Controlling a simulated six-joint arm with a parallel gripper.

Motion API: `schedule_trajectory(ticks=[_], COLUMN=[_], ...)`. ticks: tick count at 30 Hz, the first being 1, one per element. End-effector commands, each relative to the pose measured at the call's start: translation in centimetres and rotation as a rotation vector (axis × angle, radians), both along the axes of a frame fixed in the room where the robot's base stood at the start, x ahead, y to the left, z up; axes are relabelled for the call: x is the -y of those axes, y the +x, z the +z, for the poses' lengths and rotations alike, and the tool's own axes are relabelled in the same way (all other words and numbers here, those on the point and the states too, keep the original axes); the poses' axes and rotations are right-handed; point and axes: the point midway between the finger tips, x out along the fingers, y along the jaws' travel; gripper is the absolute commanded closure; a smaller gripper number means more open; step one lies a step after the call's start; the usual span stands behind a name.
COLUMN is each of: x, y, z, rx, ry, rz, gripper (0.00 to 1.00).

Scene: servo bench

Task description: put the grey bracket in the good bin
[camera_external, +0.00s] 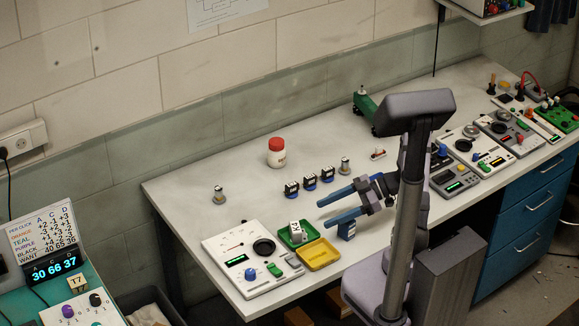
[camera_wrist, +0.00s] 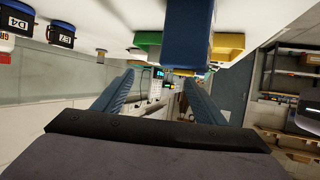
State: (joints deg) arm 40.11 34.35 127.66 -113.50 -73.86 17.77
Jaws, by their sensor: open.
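My gripper (camera_external: 324,212) is open and empty above the bench, its two blue fingers pointing left. In the wrist view its fingers (camera_wrist: 158,84) stand apart with nothing between them. A green bin (camera_external: 284,238) lies left of the fingertips and holds a small whitish-grey piece (camera_external: 295,228). I cannot tell whether this piece is the grey bracket, and no other clear bracket shows. A yellow bin (camera_external: 318,257) adjoins the green one. Neither bin has a readable label. In the upside-down wrist view, the green bin (camera_wrist: 147,40) and yellow bin (camera_wrist: 229,44) show at the top.
A blue block (camera_external: 347,231) stands close under my fingers. Several dark servos (camera_external: 309,182) stand behind, with metal cylinders (camera_external: 219,195) and a red-lidded jar (camera_external: 277,155). A white tester (camera_external: 250,262) is left of the bins. The bench's far left is mostly clear.

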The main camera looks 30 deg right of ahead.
Motion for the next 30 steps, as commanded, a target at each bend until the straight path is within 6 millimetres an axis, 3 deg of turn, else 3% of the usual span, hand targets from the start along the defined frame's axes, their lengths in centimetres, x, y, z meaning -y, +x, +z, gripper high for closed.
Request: schedule_trajectory(ticks=[8, 24, 30], x=[2.2, 2.4, 2.8], y=[-0.9, -1.0, 1.7], z=[0.9, 1.1, 0.9], rx=[0.0, -0.001, 0.024], ry=[0.0, 0.001, -0.08], rz=[-0.001, 0.001, -0.083], gripper=[0.35, 0.35, 0.35])
